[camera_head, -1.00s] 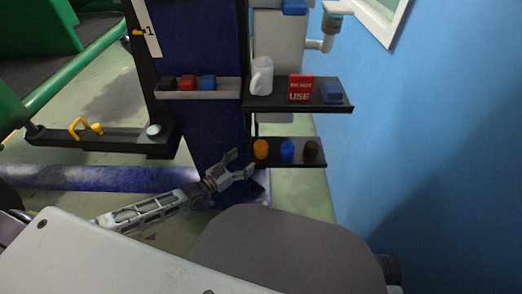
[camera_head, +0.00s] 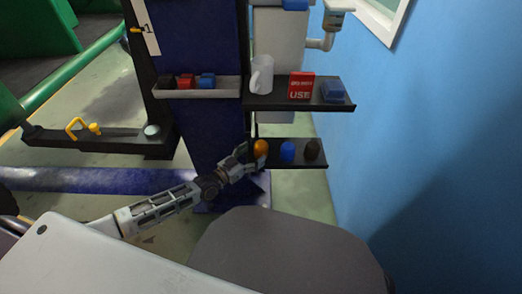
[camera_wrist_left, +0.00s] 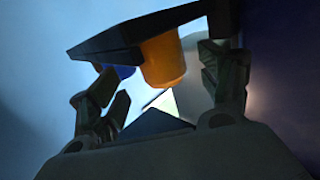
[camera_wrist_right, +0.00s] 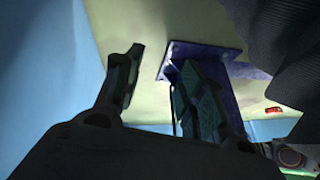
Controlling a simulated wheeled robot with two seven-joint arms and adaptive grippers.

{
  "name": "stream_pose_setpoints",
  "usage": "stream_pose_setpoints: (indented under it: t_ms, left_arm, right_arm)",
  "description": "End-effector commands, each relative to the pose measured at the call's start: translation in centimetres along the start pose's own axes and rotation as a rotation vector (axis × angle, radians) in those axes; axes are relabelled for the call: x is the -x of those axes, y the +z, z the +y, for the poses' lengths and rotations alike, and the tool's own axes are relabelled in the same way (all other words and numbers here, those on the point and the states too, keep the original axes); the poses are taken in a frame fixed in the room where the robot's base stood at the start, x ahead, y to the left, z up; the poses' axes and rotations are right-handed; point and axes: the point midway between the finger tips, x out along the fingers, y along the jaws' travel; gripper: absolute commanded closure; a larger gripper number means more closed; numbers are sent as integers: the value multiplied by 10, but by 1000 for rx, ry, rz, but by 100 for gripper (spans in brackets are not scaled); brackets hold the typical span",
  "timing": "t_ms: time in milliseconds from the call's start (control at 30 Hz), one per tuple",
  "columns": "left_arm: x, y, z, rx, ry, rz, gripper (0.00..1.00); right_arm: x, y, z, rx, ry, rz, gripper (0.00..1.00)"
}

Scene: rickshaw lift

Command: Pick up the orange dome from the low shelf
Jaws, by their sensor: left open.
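The orange dome (camera_head: 261,148) stands at the left end of the low shelf (camera_head: 321,159), beside a blue dome (camera_head: 287,150) and a dark brown one (camera_head: 312,149). My left gripper (camera_head: 252,159) is open, at the shelf's left end right by the orange dome. In the left wrist view, the orange dome (camera_wrist_left: 164,60) shows between and beyond the two spread fingers (camera_wrist_left: 166,90), against the dark shelf (camera_wrist_left: 125,38). I cannot tell whether a finger touches it. My right gripper (camera_wrist_right: 158,80) shows only in its wrist view, open and empty.
A dark blue post (camera_head: 213,128) stands to the left. The blue wall (camera_head: 420,130) is at the right.

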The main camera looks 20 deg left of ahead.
Motion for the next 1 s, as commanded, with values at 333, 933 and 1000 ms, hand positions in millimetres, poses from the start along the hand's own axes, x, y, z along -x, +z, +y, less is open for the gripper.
stream_pose_setpoints:
  t_ms: [333, 933, 1000]
  left_arm:
    - [-9, 1, -1, 1, 0, 1, 22]
    - [-51, 2, -2, 1, 0, 1, 22]
    - [-52, 1, -2, 1, 0, 1, 22]
  right_arm:
    - [-6, -6, 0, -1, -8, 29, 60]
    - [-42, 15, 3, -36, -36, 93, 60]
    - [-42, 15, 3, -37, -37, 94, 60]
